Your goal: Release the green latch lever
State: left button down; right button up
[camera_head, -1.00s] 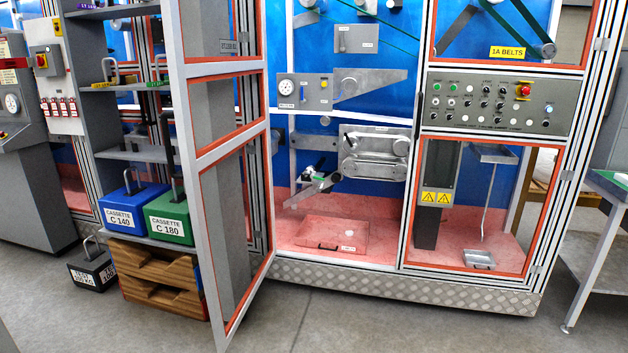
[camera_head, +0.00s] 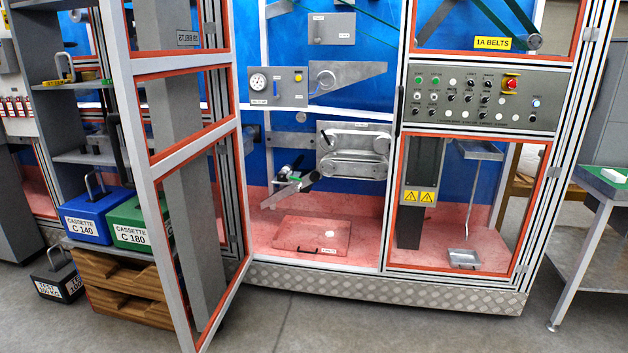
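A small green part (camera_head: 280,179), which looks like the latch lever, shows inside the open cabinet bay. It sits beside a grey metal arm (camera_head: 291,188) with a dark grip (camera_head: 293,166), left of and below a grey metal unit with rounded bars (camera_head: 353,150). It is too small to tell its exact shape or whether it is latched. Neither of my grippers is in view.
An open orange-edged cabinet door (camera_head: 200,180) stands out toward me, left of the bay. A shelf rack left of it holds a blue cassette (camera_head: 87,222) and a green cassette (camera_head: 143,238). A control panel (camera_head: 482,98) is right. A table (camera_head: 600,190) stands far right. Floor in front is clear.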

aim_at(288, 175)
jog(key=i+l, duration=0.1)
jog(key=i, duration=0.5)
jog(key=i+l, duration=0.1)
jog(key=i, duration=0.45)
jog(key=i+z, duration=0.2)
jog(key=i, duration=0.3)
jog(key=i+j+z, duration=0.15)
jog(key=i, duration=0.35)
jog(key=i+j+z, duration=0.2)
jog(key=i, duration=0.25)
jog(key=i+j+z, duration=0.2)
jog(key=i+j, duration=0.15)
jog(key=i, duration=0.15)
jog(key=i+j, duration=0.4)
jog(key=j, duration=0.15)
jog(key=z, duration=0.05)
